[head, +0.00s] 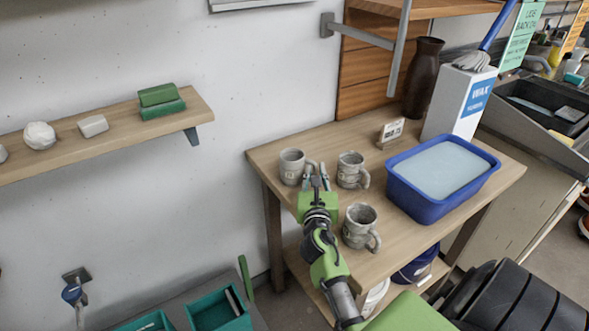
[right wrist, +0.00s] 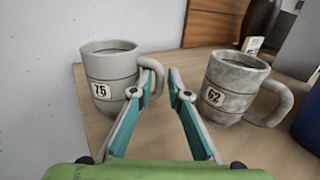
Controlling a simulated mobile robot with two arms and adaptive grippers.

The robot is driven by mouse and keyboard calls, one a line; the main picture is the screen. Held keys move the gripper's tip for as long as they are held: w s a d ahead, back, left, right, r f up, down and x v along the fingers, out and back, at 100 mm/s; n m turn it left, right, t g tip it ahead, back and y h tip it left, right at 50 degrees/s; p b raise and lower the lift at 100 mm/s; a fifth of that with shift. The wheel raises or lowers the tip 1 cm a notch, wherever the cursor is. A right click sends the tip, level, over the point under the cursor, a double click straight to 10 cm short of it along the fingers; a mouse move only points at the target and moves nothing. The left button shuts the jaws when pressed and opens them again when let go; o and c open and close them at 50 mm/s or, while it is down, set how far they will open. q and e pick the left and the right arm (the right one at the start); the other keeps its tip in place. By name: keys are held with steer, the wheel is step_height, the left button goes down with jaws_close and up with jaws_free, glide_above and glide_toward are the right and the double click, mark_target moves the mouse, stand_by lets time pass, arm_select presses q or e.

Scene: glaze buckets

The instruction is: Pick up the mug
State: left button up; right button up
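A grey mug labelled 75 (right wrist: 112,76) stands upright on the wooden table; the head view shows it at the table's left (head: 291,167). A second, speckled mug labelled 62 (right wrist: 226,88) stands to its right, also in the head view (head: 350,171). A third mug (head: 357,228) stands nearer the front edge. My right gripper (head: 316,172) is between the two back mugs, fingers apart and holding nothing. In the right wrist view its fingertips (right wrist: 161,76) are beside mug 75's handle; the left finger overlaps the handle, and contact is unclear. My left gripper is out of view.
A blue tub (head: 422,207) of pale liquid stands right of the mugs. Behind are a small price card (head: 391,131), a brown vase (head: 422,78) and a white wax box (head: 459,103). A wall shelf (head: 66,140) is at the left.

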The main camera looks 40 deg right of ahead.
steer(key=shift+x, duration=0.9)
steer(key=shift+a, duration=0.1)
jaws_close()
